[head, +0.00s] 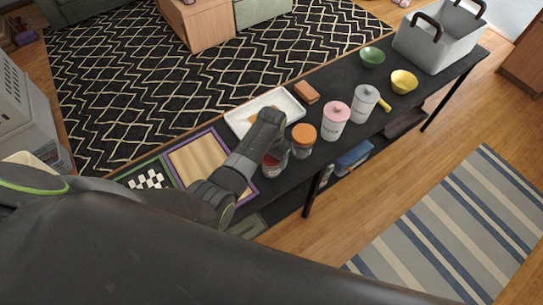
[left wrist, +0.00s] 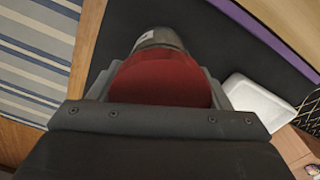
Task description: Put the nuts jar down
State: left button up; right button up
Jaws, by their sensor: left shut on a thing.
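My left gripper (head: 274,152) is over the black table (head: 282,192) and is shut on a jar (head: 270,165) with a dark red lid, taken as the nuts jar. In the left wrist view the jar's red lid (left wrist: 160,82) fills the space between the fingers of the left gripper (left wrist: 158,95), and its grey-looking body (left wrist: 160,38) shows beyond. Its label cannot be read, and the gripper hides much of it in the head view. I cannot tell whether its base touches the table. My right gripper is not in view.
An orange-lidded jar (head: 303,138) stands just right of the held jar. Pink-lidded (head: 336,118) and grey (head: 363,102) canisters stand farther right, with green (head: 372,56) and yellow (head: 404,81) bowls and a grey basket (head: 437,45). A white tray (head: 240,122) lies behind; a purple-edged mat (head: 196,157) lies left.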

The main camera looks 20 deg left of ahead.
pick_arm(q)
jog(key=shift+f, duration=0.2)
jog(key=o, duration=1)
jog(key=shift+r, duration=0.4)
notch_tip(320, 180, up, 12)
jog(key=shift+f, duration=0.15)
jog(key=shift+f, duration=0.1)
